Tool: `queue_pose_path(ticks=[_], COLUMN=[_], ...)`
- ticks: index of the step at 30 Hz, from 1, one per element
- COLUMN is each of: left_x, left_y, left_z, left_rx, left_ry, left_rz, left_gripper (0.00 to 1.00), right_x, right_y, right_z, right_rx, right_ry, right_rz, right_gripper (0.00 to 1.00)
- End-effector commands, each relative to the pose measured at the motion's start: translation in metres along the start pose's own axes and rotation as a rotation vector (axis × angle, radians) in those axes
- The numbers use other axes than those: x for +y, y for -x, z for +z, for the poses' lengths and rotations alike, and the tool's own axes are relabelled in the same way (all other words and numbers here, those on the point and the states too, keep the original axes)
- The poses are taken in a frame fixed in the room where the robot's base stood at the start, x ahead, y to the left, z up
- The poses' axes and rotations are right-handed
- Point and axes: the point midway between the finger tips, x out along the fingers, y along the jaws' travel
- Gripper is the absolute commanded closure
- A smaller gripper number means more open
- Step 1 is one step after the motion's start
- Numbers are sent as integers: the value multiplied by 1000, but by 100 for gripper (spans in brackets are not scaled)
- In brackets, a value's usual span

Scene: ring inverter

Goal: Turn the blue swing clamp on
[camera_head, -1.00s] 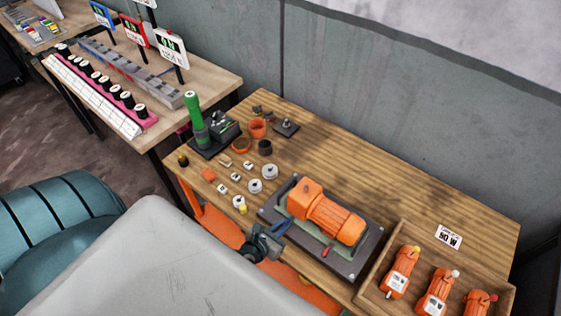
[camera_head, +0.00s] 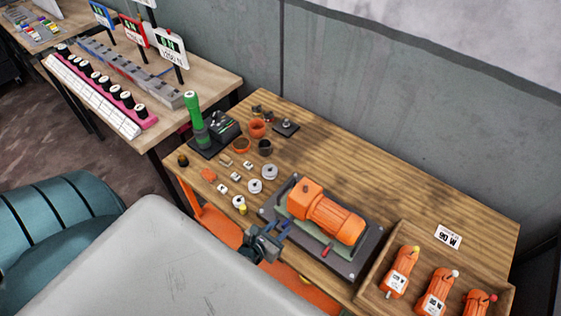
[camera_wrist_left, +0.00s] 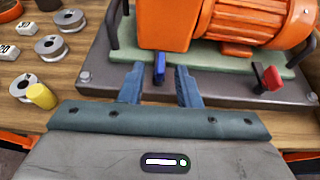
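The blue swing clamp (camera_wrist_left: 159,68) shows in the left wrist view as a small blue lever at the near edge of the dark base plate (camera_wrist_left: 222,91). It points up in that view, in front of the orange motor (camera_wrist_left: 165,25). My left gripper (camera_wrist_left: 160,72) is open, one finger on each side of the blue lever, with gaps visible. In the head view my left gripper (camera_head: 279,227) is at the plate's near left edge, and the lever is hard to tell from the fingers. The orange motor (camera_head: 325,212) lies on the plate. My right gripper is not in view.
A red-handled clamp (camera_wrist_left: 272,77) sits on the plate to the right. Several metal discs and a yellow cylinder (camera_wrist_left: 41,96) lie left of the plate. A wooden tray (camera_head: 372,270) with orange motors stands at the right. The wooden table (camera_head: 390,187) behind the plate is mostly clear.

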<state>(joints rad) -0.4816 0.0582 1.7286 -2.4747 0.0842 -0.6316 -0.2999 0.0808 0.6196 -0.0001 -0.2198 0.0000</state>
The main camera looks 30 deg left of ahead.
Motion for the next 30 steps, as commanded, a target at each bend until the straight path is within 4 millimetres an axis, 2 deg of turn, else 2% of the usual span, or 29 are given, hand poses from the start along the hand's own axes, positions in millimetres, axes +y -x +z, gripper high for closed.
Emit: queue_pose_path(ticks=[9, 15, 21, 30], left_x=[0, 0, 0, 0], left_y=[61, 88, 96, 96], left_z=[-2, -2, -1, 0], left_rx=[2, 2, 1, 1], left_ry=[1, 1, 1, 1], left_rz=[0, 0, 0, 0], left_gripper=[70, 70, 70, 70], right_x=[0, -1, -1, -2], right_y=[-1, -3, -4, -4], right_z=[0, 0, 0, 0], right_rx=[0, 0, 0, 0], right_ry=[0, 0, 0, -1], right_rz=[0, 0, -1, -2], right_gripper=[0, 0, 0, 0])
